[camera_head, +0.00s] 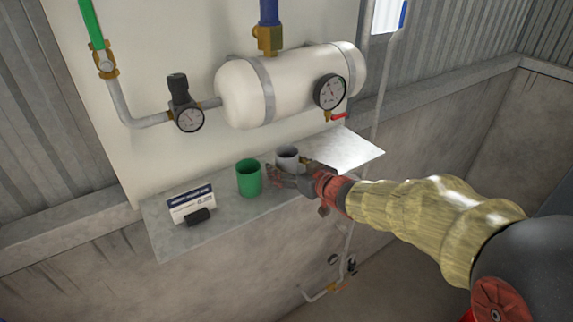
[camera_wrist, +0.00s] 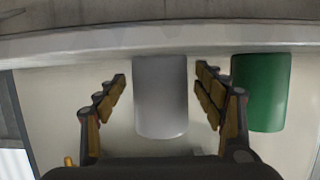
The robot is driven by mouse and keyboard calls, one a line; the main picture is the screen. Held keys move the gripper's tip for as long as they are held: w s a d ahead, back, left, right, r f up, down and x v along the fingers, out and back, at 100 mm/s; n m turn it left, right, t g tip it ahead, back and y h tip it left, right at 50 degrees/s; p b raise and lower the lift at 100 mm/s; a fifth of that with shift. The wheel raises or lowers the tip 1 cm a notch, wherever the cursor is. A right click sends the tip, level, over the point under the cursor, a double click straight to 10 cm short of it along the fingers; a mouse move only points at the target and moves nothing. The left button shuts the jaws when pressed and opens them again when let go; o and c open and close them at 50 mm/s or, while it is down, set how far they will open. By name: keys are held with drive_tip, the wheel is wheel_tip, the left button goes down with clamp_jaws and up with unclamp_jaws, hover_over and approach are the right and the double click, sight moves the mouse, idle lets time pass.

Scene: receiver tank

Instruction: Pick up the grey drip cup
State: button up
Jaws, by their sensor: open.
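The grey drip cup (camera_head: 288,157) stands on the metal shelf below the white tank, to the right of a green cup (camera_head: 249,177). My gripper (camera_head: 282,176) is at the shelf, close to the grey cup and partly in front of its lower side. In the wrist view the grey cup (camera_wrist: 160,97) lies between the two open fingers of my gripper (camera_wrist: 163,90), with a gap on each side. The green cup (camera_wrist: 262,92) is just outside the right finger there and is partly hidden by it.
The metal shelf (camera_head: 165,228) also bears a small label sign (camera_head: 190,205) at its left. The white tank (camera_head: 290,82) with a gauge (camera_head: 330,92) and a red-handled valve (camera_head: 338,117) hangs above. The shelf's right end (camera_head: 350,150) is bare.

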drive_tip(key=shift+w+a, duration=0.1)
drive_tip(key=shift+w, duration=0.1)
drive_tip(key=shift+s, duration=0.1)
drive_tip(key=shift+c, duration=0.8)
drive_tip(key=c, duration=1.1)
